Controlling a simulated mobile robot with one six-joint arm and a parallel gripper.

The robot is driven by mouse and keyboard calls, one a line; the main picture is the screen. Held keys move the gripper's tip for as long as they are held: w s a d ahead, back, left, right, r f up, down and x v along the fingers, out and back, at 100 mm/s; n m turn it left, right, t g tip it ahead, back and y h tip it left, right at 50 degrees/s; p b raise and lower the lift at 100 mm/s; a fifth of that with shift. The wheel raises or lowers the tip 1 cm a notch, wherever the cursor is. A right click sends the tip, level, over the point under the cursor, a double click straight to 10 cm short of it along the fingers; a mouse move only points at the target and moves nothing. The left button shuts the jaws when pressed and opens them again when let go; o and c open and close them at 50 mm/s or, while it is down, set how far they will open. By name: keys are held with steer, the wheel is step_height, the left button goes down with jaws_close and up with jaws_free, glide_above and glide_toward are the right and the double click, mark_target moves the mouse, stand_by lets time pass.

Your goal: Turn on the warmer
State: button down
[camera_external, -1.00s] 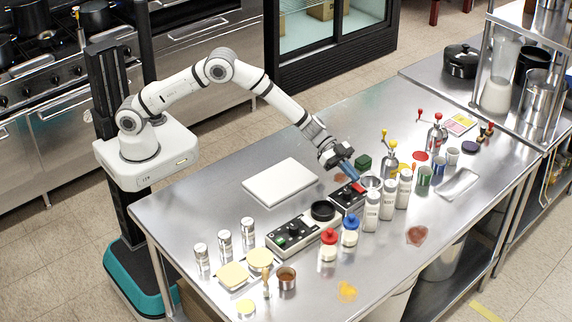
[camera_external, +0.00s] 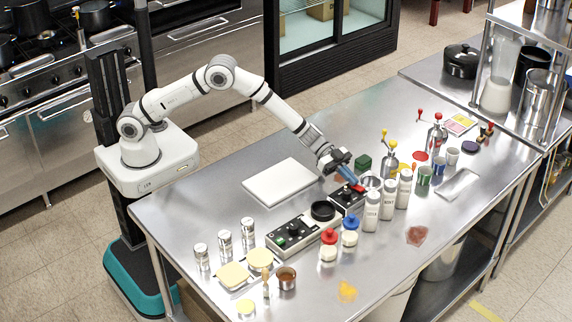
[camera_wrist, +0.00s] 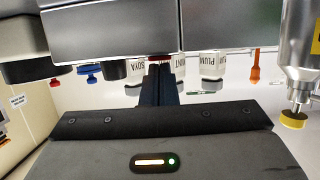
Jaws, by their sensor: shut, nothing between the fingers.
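The nearer unit (camera_external: 290,238) has a green-lit control and a black round plate (camera_external: 323,210). The farther unit (camera_external: 344,200) has dark controls and a red part (camera_external: 359,187), with a metal bowl (camera_external: 371,183) at its far end. I cannot tell which is the warmer. My gripper (camera_external: 352,180) is shut and empty, pointing down over the farther unit, close to the red part. Contact is unclear. In the wrist view the dark fingers (camera_wrist: 159,82) are together, hiding what lies behind them.
White labelled bottles (camera_external: 371,212) stand just right of the farther unit. Red and blue capped jars (camera_external: 349,232) stand in front. A white board (camera_external: 281,181) lies left of the gripper. A green block (camera_external: 363,163) and yellow-topped dispenser (camera_external: 390,160) are behind.

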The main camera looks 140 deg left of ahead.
steer(key=r+p, duration=0.3)
steer(key=r, duration=0.1)
steer(key=shift+s+r+p, duration=0.1)
steer(key=shift+s+p, duration=0.15)
steer(key=shift+p, duration=0.05)
steer(key=s+b, duration=0.2)
steer(key=s, duration=0.8)
steer(key=shift+r, duration=0.4)
steer(key=s+d+r+n+g+y, duration=0.1)
steer(key=d+r+g+y, duration=0.1)
steer(key=d+r, duration=0.55)
steer(key=s+d+r+n+g+y, duration=0.15)
steer(key=d+r, duration=0.35)
steer(key=d, duration=0.5)
steer(key=s+d+f+m+g+h, duration=0.1)
steer(key=s+d+g, duration=0.3)
steer(key=s+d, duration=0.9)
steer(key=s+d+f+m+g+h, duration=0.1)
steer(key=s+d+g, duration=0.3)
steer(key=s+d, duration=0.8)
steer(key=s+f+h, duration=0.1)
steer(key=s, duration=0.2)
steer(key=shift+s+d, duration=0.4)
